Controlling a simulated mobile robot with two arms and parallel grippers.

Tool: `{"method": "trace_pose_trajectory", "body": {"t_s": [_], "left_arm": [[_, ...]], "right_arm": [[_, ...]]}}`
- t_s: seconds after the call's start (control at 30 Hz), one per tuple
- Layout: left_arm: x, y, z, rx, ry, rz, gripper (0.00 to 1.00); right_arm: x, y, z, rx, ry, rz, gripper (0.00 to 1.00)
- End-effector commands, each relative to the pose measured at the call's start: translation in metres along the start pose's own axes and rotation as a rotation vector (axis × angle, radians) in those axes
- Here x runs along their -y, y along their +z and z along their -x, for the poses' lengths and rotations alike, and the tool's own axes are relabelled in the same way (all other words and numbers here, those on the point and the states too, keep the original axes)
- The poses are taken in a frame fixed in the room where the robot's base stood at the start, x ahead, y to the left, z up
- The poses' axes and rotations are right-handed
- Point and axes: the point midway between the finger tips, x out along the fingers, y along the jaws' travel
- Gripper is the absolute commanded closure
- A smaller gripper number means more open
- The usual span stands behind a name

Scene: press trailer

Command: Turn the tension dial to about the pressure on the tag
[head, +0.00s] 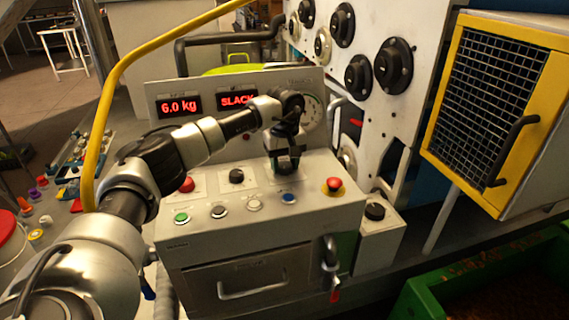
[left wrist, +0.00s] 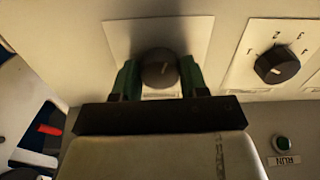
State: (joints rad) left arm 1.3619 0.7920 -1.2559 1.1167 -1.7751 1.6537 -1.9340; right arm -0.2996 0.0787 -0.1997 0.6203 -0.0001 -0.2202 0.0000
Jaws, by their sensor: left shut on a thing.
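A round gauge (head: 312,112) is mostly hidden. I cannot make out a tag with a pressure. My right gripper is out of view.
A second black knob (head: 237,175) is left of the gripper. A red mushroom button (head: 333,186) is to its right. Several push buttons, including a green one (head: 181,218), line the panel's front. A yellow mesh guard (head: 490,90) stands at right.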

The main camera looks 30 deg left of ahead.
Motion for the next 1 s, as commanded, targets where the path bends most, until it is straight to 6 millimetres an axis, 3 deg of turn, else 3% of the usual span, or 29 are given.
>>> {"method": "trace_pose_trajectory", "body": {"t_s": [0.4, 1.0], "left_arm": [[-0.0004, -0.0005, 0.0017, -0.002, 0.004, -0.21, 0.8], [-0.0004, -0.0007, 0.0017, -0.003, 0.003, -0.246, 0.8]], "right_arm": [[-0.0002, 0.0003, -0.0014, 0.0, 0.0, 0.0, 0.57], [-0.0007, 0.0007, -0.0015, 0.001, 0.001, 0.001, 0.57]]}}
